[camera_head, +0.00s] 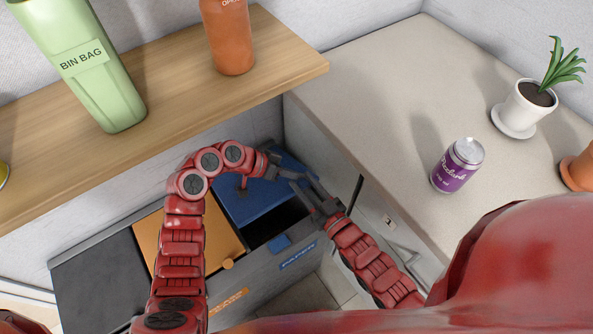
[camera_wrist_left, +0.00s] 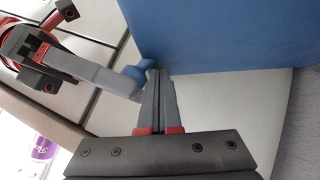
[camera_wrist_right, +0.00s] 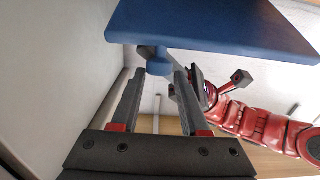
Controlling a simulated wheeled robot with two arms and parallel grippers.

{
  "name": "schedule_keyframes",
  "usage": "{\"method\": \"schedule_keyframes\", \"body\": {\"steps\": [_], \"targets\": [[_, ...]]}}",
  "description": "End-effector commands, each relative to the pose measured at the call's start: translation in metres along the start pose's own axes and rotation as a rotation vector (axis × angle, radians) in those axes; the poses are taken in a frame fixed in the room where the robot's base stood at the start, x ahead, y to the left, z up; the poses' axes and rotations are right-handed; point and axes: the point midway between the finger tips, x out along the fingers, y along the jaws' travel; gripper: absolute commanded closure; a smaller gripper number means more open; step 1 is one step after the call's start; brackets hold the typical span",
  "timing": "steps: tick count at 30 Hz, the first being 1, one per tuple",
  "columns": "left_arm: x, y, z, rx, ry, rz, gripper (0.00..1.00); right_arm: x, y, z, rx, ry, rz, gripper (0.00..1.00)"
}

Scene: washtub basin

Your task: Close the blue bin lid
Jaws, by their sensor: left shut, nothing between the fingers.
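The blue bin lid (camera_head: 250,200) is raised and tilted over the dark opening of its bin, the right one of the row. It also shows in the left wrist view (camera_wrist_left: 230,35) and the right wrist view (camera_wrist_right: 215,28). Its small blue knob (camera_wrist_right: 157,62) sits at the lid's edge. My left gripper (camera_head: 292,175) is shut and empty, its fingertips beside the lid's edge and knob (camera_wrist_left: 136,72). My right gripper (camera_head: 308,192) is open, its fingertips (camera_wrist_right: 160,75) on either side of the knob or just short of it; I cannot tell whether they touch.
An orange lid (camera_head: 190,240) and a black lid (camera_head: 100,285) lie to the left of the blue one. A wooden shelf (camera_head: 180,100) with a green bin-bag box (camera_head: 85,65) and an orange bottle (camera_head: 228,38) overhangs behind. A counter (camera_head: 380,100) with a purple can (camera_head: 458,165) stands right.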

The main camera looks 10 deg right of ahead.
Motion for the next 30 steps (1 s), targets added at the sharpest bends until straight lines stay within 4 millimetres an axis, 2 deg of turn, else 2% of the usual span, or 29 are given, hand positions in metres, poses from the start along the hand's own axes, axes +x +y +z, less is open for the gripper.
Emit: {"method": "schedule_keyframes", "body": {"steps": [1, 3, 14, 17, 24, 30], "targets": [[0.0, -0.001, 0.0, 0.0, 0.001, -0.001, 1.0, 0.0, 0.0, 0.001, 0.0, -0.002, 0.001, 0.45], [-0.001, -0.001, -0.001, 0.001, 0.003, -0.002, 1.0, -0.001, 0.001, 0.002, 0.0, -0.004, 0.002, 0.34], [-0.002, -0.001, -0.003, 0.002, 0.007, -0.003, 1.0, -0.006, 0.002, 0.004, -0.001, -0.01, 0.004, 0.34], [-0.002, -0.001, -0.003, 0.003, 0.008, -0.004, 1.0, -0.019, 0.003, 0.004, -0.001, -0.011, 0.007, 0.34], [-0.002, -0.001, -0.004, 0.003, 0.008, -0.004, 1.0, -0.072, 0.002, 0.004, 0.0, -0.013, 0.007, 0.34], [-0.002, -0.001, -0.004, 0.003, 0.008, -0.004, 1.0, -0.104, 0.001, 0.004, 0.0, -0.013, 0.006, 0.34]]}}
